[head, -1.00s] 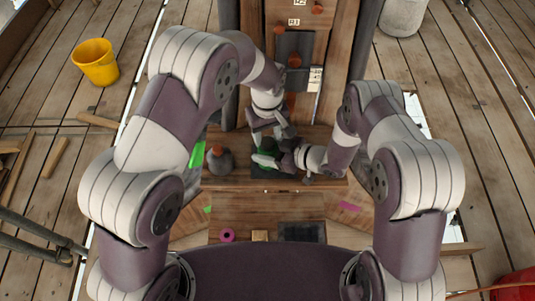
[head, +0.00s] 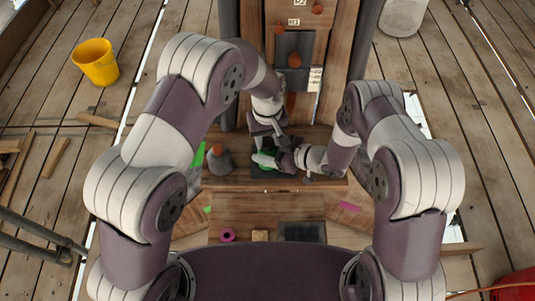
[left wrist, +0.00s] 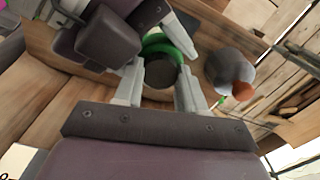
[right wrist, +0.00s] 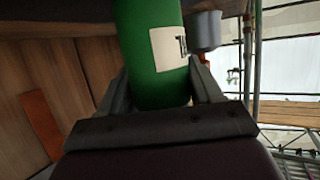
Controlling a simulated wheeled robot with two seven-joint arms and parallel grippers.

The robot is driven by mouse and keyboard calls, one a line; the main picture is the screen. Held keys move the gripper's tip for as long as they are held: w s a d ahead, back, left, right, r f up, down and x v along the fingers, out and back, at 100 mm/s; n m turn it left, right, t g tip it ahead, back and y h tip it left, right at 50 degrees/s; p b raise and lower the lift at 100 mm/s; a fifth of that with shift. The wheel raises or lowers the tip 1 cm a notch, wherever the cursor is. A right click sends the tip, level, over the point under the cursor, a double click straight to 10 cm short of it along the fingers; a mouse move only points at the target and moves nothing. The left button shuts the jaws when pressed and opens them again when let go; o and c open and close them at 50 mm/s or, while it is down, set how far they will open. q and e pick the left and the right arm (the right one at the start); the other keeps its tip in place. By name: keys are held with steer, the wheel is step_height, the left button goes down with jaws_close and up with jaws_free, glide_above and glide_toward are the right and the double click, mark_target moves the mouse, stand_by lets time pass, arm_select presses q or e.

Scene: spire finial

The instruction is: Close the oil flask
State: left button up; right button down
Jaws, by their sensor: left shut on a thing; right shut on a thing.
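The green oil flask (right wrist: 155,45) has a pale label with a dark mark. My right gripper (right wrist: 160,92) is shut on its body from the side. In the head view the flask (head: 266,146) shows only in part between my two grippers (head: 281,156). My left gripper (left wrist: 160,88) is above the flask and shut on a dark round cap (left wrist: 162,78). The green rim of the flask (left wrist: 165,42) shows just behind and around the cap. The cap is at the flask's top; I cannot tell whether it is fully seated.
A grey round pot with an orange knob (head: 219,161) stands left of the flask on the wooden shelf. A pink ring (head: 227,235), a small tan block (head: 260,235) and a dark tray (head: 302,232) are on the front bench. A wooden panel with orange knobs (head: 295,60) rises behind.

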arm_select(q)
steer(key=o, duration=1.2)
steer(key=shift+c, duration=0.2)
steer(key=shift+r, duration=0.1)
step_height(320, 180, up, 4)
steer(key=shift+d+r, duration=0.1)
steer(key=shift+r, duration=0.15)
steer(key=shift+c, duration=1.4)
step_height(320, 180, up, 3)
steer(key=shift+r+n, duration=0.2)
steer(key=shift+n, duration=0.8)
steer(key=shift+f, duration=4.05)
